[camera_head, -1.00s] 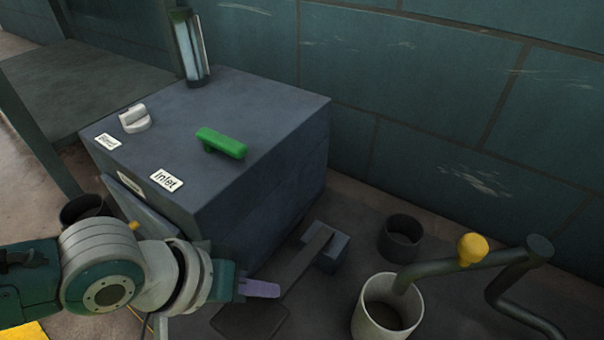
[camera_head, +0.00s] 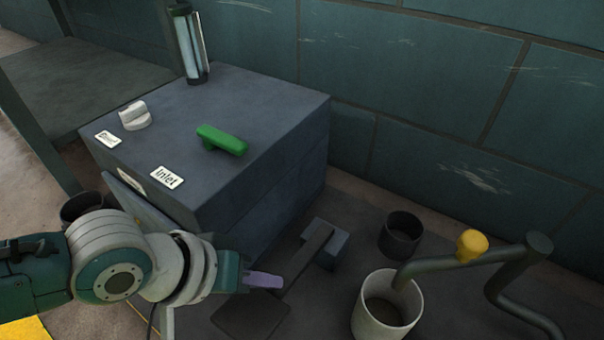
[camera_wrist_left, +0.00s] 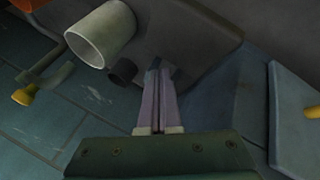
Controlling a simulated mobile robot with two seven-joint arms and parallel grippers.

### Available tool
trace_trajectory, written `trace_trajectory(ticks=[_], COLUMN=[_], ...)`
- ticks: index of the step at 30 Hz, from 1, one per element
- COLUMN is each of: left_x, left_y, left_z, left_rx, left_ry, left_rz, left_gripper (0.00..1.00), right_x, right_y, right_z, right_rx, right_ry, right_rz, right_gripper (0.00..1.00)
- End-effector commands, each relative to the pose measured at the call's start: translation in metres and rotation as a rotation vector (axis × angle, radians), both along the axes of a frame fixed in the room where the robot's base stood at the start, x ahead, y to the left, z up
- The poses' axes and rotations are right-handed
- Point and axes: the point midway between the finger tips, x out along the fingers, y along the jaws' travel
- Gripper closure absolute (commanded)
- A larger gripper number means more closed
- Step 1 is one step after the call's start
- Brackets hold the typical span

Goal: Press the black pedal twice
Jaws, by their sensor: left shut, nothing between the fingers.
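The black pedal is a dark flat plate (camera_head: 250,320) at the bottom of the head view, with a bar running up right to a grey block (camera_head: 327,248). In the left wrist view a dark plate, apparently the pedal (camera_wrist_left: 195,28), lies beyond the fingertips. My left gripper (camera_head: 268,281) has its pale purple fingers shut and empty. In the head view they overlap the pedal's bar just above the plate; whether they touch it I cannot tell. The shut fingers also show in the left wrist view (camera_wrist_left: 158,80). My right gripper is not in view.
A grey box (camera_head: 280,170) with a green handle (camera_head: 221,140) and a white knob (camera_head: 135,116) stands behind my left gripper. A white pot (camera_head: 375,318), a dark cup (camera_head: 401,235) and a bent pipe with a yellow knob (camera_head: 472,245) are to the right.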

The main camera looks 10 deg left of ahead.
Motion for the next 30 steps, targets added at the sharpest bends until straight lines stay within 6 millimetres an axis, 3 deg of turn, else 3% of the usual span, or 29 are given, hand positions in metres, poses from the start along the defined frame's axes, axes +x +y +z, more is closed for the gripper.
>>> trace_trajectory(ticks=[30], left_x=[-0.0013], left_y=[0.0007], left_z=[-0.0084], left_rx=[0.001], left_ry=[0.001], left_rz=[0.000], left_gripper=[1.00], right_x=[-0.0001], right_y=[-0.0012], right_z=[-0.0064], right_rx=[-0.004], right_ry=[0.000], right_rz=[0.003], right_gripper=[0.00])
